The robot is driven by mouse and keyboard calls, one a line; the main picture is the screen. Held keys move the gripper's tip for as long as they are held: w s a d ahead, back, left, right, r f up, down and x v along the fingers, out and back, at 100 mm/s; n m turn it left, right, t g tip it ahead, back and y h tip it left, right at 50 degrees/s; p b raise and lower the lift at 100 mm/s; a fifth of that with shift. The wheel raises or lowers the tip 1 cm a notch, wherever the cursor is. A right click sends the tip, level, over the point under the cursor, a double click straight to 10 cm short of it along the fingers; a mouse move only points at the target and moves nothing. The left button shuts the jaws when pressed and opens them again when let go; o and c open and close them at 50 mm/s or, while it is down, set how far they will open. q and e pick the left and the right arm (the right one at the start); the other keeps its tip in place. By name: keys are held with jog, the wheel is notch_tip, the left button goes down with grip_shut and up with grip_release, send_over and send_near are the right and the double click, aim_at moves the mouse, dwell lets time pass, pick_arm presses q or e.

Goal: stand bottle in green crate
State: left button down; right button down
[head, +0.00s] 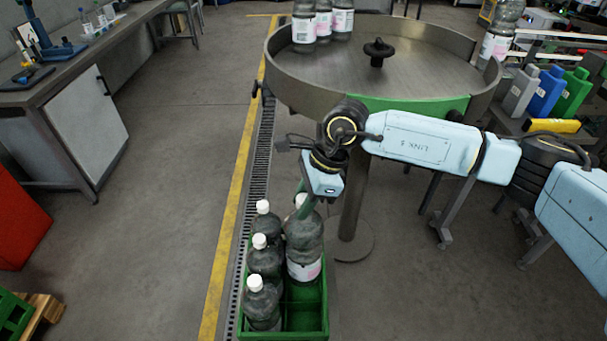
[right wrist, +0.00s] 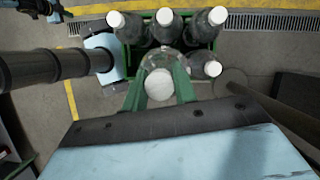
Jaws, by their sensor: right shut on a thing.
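The green crate (head: 326,318) stands on the floor at the bottom of the head view. Several white-capped bottles stand upright in it, including a left row of three, with the nearest bottle (head: 262,305) at the front left. My right gripper (head: 305,207) is shut on the neck of a clear bottle (head: 304,243) with a white and pink label. This bottle is upright over the right column and sits higher than the left row. Whether its base touches the crate cannot be told. The right wrist view shows the held bottle (right wrist: 160,84) between green fingers, beside a standing bottle (right wrist: 205,66).
A round steel table (head: 330,75) with several labelled bottles (head: 322,22) is behind the crate. Its post (head: 353,200) stands close behind the crate's right side. The crate's front right compartment (head: 303,317) looks empty.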

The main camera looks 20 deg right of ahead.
aim_at(318, 217)
notch_tip(318, 217, down, 14)
jog(key=shift+w+a+r+p, duration=0.1)
jog(key=shift+w+r+p, duration=0.1)
jog(key=shift+p, duration=0.15)
jog(key=shift+f, duration=0.1)
dwell(0.4)
jog(key=c, duration=1.5)
grip_release()
jog(key=shift+s+f, duration=0.2)
jog(key=o, duration=0.4)
jog(key=b+v, duration=0.1)
jog(key=v, duration=1.1)
jog(key=shift+r, duration=0.15)
